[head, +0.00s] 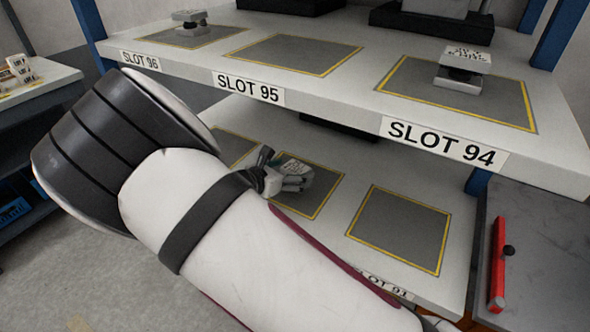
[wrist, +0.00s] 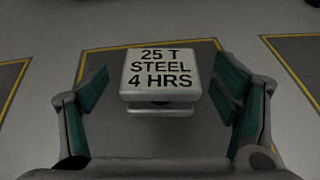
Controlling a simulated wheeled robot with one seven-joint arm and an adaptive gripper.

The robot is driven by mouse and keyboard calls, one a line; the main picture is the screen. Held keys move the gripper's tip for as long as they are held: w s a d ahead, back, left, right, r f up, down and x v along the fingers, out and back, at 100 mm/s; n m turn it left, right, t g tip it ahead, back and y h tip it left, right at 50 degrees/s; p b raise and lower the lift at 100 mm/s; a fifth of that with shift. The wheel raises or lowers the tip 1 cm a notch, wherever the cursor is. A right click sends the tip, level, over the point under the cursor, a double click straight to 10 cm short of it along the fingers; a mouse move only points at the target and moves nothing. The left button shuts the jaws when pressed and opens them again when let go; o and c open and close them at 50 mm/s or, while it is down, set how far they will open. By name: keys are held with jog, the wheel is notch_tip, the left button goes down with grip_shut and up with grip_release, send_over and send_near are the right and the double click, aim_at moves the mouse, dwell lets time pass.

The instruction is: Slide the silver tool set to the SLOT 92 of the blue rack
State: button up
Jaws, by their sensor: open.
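The silver tool set (wrist: 160,70), a block marked "25 T STEEL 4 HRS", stands on a grey pad (wrist: 130,135) with a yellow outline in the wrist view. My gripper (wrist: 163,82) is open, with one finger on each side of the block and visible gaps between. In the head view my gripper (head: 284,181) is low over the middle pad (head: 320,190) of the blue rack's lower shelf, and the tool set (head: 297,167) is partly hidden behind it. The pad to the right lies above a partly covered SLOT 91 label (head: 385,283). My arm hides the middle pad's label.
The upper shelf (head: 330,100) overhangs the lower one, with labels SLOT 96, SLOT 95 and SLOT 94. Similar blocks stand at SLOT 96 (head: 190,22) and SLOT 94 (head: 462,68). The right lower pad (head: 400,228) is empty. A blue post (head: 478,182) stands at the right.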

jog(key=v, duration=0.9)
jog(key=shift+s+a+r, duration=0.1)
jog(key=shift+s+a, duration=0.15)
jog(key=shift+s, duration=0.1)
